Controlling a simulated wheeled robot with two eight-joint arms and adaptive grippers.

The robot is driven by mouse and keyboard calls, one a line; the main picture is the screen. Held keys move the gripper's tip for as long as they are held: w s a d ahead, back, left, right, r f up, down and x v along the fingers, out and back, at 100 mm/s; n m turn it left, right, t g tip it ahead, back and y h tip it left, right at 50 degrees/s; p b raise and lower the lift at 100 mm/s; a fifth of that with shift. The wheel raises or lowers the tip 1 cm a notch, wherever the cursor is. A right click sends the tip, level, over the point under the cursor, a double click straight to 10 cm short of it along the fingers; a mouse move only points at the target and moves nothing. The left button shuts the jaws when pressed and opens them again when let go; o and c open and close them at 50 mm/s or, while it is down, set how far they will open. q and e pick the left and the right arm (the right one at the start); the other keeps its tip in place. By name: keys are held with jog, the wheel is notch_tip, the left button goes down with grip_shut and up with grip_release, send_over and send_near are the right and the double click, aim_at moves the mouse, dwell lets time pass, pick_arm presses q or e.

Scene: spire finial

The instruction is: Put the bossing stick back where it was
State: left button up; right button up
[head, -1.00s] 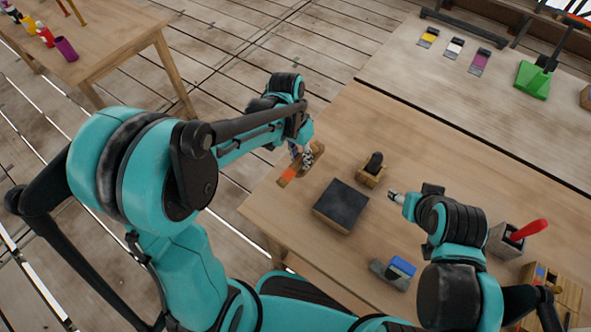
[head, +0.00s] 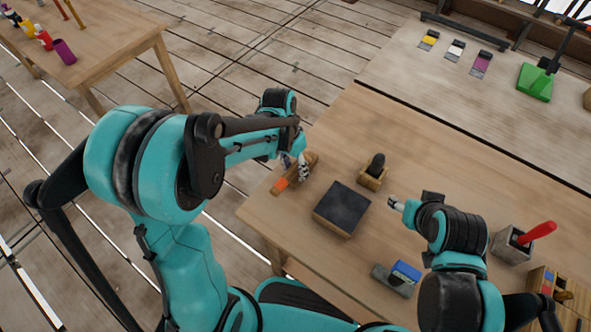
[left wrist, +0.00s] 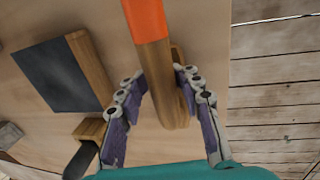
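The bossing stick is a wooden bar (head: 297,174) with an orange band, at the table's left edge in the head view. In the left wrist view its orange part (left wrist: 145,18) points up and its rounded wooden end lies between my fingers. In the head view the arm partly hides these fingers. A bit of wood shows behind the stick; I cannot tell what it is. My right gripper (head: 396,203) hangs over the table's middle, its fingers too small to read.
A dark-topped block (head: 342,207) and a wooden holder with a dark knob (head: 373,174) stand right of the stick. A blue-topped tool (head: 402,273), a grey holder with a red handle (head: 512,244) and a wooden box (head: 554,288) are nearer right. The table's back middle is clear.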

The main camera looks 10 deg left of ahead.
pick_arm(q)
jog(key=shift+r, duration=0.15)
jog(key=shift+r+p, duration=0.35)
jog(key=shift+r, duration=0.05)
notch_tip(320, 180, up, 11)
jog(key=a+p, duration=0.2)
jog(key=p, duration=0.2)
jog(key=s+a+r+n+t+y, duration=0.2)
jog(key=s+a+r+n+t, duration=0.2)
jog(key=s+t, duration=0.4)
jog(key=shift+s+a+r, duration=0.3)
jog(key=shift+s+r, duration=0.1)
jog(key=shift+s, duration=0.75)
